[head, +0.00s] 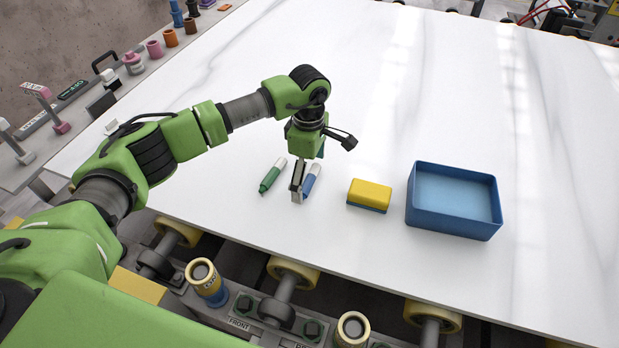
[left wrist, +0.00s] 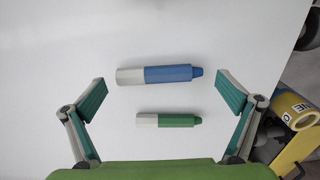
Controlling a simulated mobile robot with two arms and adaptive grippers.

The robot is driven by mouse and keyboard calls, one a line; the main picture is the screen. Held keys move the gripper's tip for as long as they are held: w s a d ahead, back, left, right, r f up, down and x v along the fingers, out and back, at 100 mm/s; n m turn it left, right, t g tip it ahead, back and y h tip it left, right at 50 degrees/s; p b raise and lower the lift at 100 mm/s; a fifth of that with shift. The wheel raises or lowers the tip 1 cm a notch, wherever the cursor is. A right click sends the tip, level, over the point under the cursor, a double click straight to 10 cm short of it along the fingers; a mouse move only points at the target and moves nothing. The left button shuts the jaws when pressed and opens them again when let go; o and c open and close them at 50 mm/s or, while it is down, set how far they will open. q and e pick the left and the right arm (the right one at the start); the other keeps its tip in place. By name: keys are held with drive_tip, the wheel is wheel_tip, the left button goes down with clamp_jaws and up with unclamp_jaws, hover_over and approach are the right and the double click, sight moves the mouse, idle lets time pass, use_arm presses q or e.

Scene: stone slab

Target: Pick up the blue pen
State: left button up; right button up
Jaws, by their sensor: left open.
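The blue pen (head: 312,180) lies on the white slab, partly hidden behind my left gripper in the head view. In the left wrist view the blue pen (left wrist: 168,74), blue with a white end, lies across the picture, beyond and between the fingertips. The green pen (head: 272,176) lies just left of it, and it also shows in the left wrist view (left wrist: 178,120), nearer the gripper base. My left gripper (head: 298,188) points down over the pens; its fingers (left wrist: 170,88) are wide apart with nothing between them gripped. My right gripper is not in view.
A yellow and blue eraser block (head: 370,194) and an open blue box (head: 425,226) stand to the right on the white slab (head: 430,110). The slab's front edge runs along rollers (head: 292,272). The slab behind is clear.

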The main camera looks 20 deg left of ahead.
use_arm(q)
drive_tip(key=c, duration=1.2)
drive_tip(key=shift+s+f, duration=0.1)
drive_tip(key=shift+c, duration=0.3)
drive_tip(key=shift+f, duration=0.1)
drive_tip(key=shift+c, duration=0.2)
